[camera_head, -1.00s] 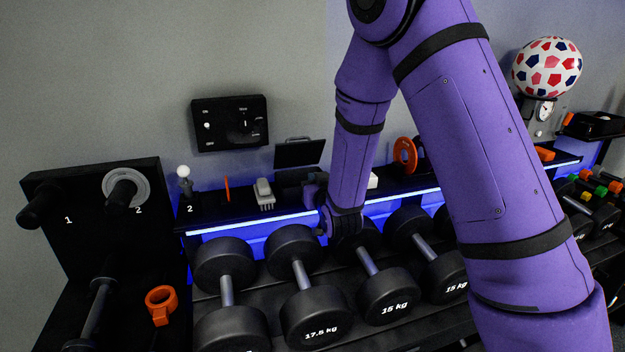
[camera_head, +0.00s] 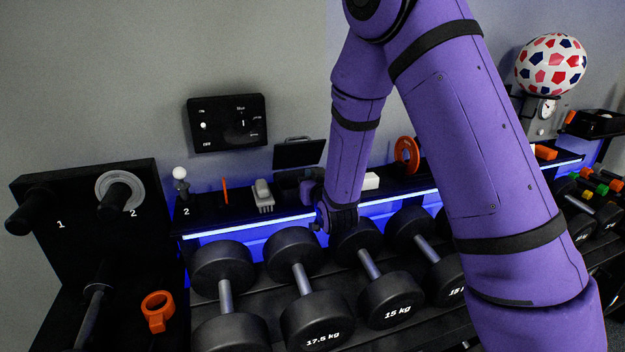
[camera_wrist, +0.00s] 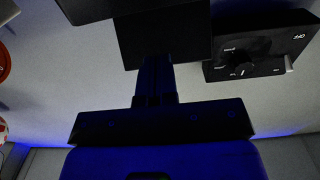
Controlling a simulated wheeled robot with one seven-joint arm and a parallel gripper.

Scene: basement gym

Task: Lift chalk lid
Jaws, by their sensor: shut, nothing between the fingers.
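The chalk lid (camera_head: 298,153) is a flat black panel with a handle on its upper edge. It stands raised at a steep tilt above the dark chalk box (camera_head: 288,180) on the shelf. My gripper (camera_head: 309,183) is just below and right of the lid, beside the box. The wrist view is upside down. There, my gripper (camera_wrist: 155,72) shows as a narrow dark pair of closed fingers with nothing between them, in front of a dark panel that looks like the lid (camera_wrist: 165,38). Whether the fingertips touch it is too dark to tell.
A control panel (camera_head: 228,124) is on the wall behind. Dumbbells (camera_head: 291,252) line the rack in front.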

